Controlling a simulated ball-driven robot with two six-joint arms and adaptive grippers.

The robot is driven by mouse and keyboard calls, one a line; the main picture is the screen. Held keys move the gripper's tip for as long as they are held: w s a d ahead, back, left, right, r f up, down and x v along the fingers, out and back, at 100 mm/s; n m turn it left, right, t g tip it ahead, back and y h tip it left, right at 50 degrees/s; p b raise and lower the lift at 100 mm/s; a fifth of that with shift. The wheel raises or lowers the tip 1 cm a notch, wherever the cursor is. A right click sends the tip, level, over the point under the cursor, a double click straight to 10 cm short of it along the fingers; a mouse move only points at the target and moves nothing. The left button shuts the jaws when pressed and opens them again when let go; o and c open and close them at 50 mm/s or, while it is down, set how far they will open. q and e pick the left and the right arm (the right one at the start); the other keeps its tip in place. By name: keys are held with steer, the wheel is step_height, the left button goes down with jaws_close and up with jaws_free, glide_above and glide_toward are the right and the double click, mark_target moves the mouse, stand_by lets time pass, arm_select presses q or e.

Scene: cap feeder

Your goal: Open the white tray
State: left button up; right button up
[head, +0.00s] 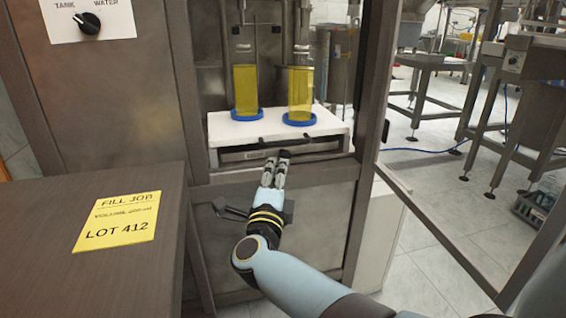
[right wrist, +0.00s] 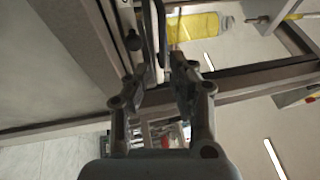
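The white tray (head: 225,133) sits in the bay of the metal machine in the head view, with a dark bar handle (head: 297,138) along its front. Two blue-rimmed glass cylinders of yellow liquid, left (head: 246,90) and right (head: 300,92), stand upright on it. My right gripper (head: 277,157) is just in front of and below the handle. In the right wrist view its fingers (right wrist: 160,65) are apart, with a dark bar (right wrist: 162,35) at or between the tips. I cannot tell whether they touch it. My left gripper is not in view.
A brown counter (head: 60,250) with a yellow LOT 412 note (head: 117,220) stands at the left front. A framed door (head: 455,245) stands open on the right. Metal benches (head: 430,62) stand behind, with open floor between.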

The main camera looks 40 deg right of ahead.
mark_target(284, 145)
steer(key=b+x, duration=0.1)
steer(key=x, duration=1)
steer(key=shift+s+r, duration=0.15)
steer(key=shift+s, duration=0.05)
jaws_close()
